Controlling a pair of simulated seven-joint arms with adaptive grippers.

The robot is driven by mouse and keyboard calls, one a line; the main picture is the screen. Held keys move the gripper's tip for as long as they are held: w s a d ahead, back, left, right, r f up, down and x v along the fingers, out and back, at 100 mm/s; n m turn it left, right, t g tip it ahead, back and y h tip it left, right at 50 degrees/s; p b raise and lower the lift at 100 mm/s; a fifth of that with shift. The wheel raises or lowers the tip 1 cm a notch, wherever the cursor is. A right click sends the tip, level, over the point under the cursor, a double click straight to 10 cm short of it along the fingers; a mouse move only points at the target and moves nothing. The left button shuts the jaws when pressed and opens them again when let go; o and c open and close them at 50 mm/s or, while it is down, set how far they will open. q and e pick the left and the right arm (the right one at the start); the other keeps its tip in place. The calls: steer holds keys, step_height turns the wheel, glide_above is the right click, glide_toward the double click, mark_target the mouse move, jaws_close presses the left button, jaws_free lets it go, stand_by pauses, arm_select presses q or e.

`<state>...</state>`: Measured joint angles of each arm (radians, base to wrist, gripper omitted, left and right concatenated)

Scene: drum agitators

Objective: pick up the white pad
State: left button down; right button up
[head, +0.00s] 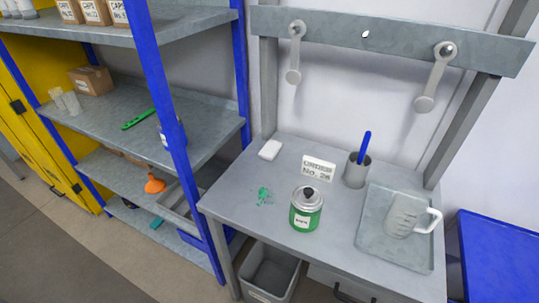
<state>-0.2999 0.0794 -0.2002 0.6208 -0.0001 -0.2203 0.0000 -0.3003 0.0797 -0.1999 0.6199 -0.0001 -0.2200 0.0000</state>
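The white pad (270,150) lies flat near the back left of the grey workbench (235,202). It is a small white block with rounded corners, and nothing touches it. Neither of my grippers shows in the head view.
A green can (306,218) stands mid-bench, with a green splatter (264,196) to its left. Behind it are an order sign (318,168) and a grey cup (356,171) holding a blue stick. A tray (368,243) with a jug (405,216) is right. Blue-posted shelving (170,100) stands left.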

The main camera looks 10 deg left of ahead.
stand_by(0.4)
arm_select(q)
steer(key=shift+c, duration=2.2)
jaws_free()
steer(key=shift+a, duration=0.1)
